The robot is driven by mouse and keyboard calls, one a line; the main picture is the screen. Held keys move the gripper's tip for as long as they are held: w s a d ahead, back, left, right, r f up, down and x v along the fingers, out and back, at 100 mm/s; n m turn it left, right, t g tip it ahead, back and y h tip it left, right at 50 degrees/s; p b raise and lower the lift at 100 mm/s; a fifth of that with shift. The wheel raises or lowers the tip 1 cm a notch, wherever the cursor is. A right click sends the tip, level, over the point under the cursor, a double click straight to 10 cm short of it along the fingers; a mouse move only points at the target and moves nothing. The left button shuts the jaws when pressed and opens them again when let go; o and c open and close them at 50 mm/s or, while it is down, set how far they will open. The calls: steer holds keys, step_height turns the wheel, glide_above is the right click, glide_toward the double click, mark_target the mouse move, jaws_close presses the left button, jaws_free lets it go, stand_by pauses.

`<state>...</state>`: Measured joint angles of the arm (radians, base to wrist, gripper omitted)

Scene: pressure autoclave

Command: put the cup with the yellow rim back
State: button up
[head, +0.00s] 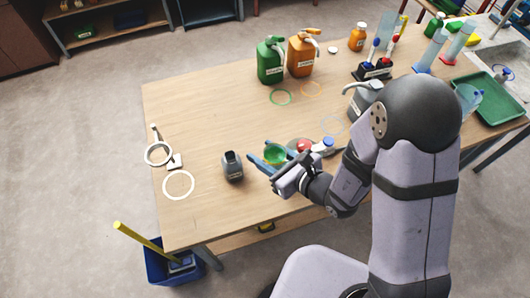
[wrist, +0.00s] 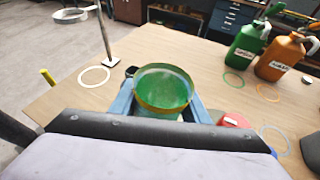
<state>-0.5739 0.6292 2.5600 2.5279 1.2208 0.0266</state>
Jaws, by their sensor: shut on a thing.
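The cup with the yellow rim (wrist: 163,108) is between the fingers of my gripper (wrist: 162,115), seen from above in the wrist view with green inside. In the head view the green cup (head: 275,154) sits between the blue fingers of my gripper (head: 267,160). My gripper is shut on it, over the front part of the table. I cannot tell whether the cup's base touches the table. A white ring (head: 179,185) lies on the table to the left, and it also shows in the wrist view (wrist: 94,77).
A dark grey container (head: 232,166) stands left of my gripper. A ring stand (head: 159,153) is at the left edge. A red item (head: 304,146) is just right of the cup. Green (head: 270,62) and orange (head: 301,55) jugs stand behind. The table's left-centre is clear.

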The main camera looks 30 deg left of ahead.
steer(key=shift+r+p, duration=0.65)
steer(key=shift+r, duration=0.2)
